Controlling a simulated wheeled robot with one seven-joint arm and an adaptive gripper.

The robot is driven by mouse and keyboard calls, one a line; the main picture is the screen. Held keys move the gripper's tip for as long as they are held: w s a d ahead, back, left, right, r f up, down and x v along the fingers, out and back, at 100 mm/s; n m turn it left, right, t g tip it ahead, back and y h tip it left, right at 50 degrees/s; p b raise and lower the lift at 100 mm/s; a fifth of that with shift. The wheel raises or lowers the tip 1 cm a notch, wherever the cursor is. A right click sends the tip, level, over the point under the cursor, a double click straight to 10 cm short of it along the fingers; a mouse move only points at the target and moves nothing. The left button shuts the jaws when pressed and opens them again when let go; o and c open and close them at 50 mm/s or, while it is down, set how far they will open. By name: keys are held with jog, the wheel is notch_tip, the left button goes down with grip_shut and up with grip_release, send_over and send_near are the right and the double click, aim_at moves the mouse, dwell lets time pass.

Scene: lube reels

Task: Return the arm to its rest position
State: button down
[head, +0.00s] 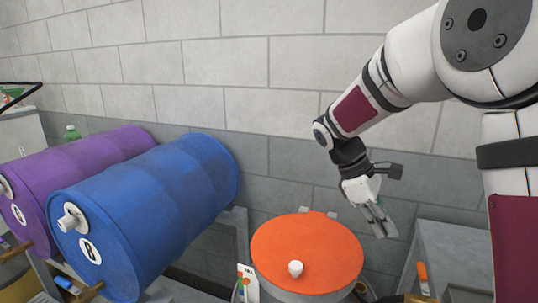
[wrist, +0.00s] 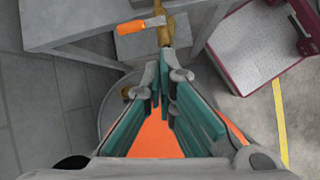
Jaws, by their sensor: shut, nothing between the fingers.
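My arm reaches in from the upper right of the head view, and my gripper (head: 380,228) hangs pointing down, just right of and above the orange drum lid. It is shut and empty. In the wrist view my gripper (wrist: 166,75) shows its teal-padded fingers converging, with nothing held between them. Part of the orange lid (wrist: 150,138) shows below and between the fingers there.
The orange-topped drum (head: 305,245) has a white cap. A blue drum (head: 150,205) and a purple drum (head: 80,175) lie at left. A grey bench (head: 455,255) stands right. An orange-handled valve (wrist: 140,26) is near my fingertips in the wrist view. A block wall stands behind.

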jog(key=s+a+r+m+t+y, duration=0.1)
jog(key=s+a+m+t+y, duration=0.1)
jog(key=s, duration=0.6)
jog(key=s+a+r+m+t+y, duration=0.2)
jog(key=s+m, duration=0.3)
jog(key=s, duration=0.2)
jog(key=s+a+r+m+t+y, duration=0.2)
jog(key=s+m+t, duration=0.1)
jog(key=s, duration=0.5)
jog(key=shift+s+a+r+m, duration=0.25)
jog(key=shift+s+a+m, duration=0.05)
jog(key=shift+m, duration=0.1)
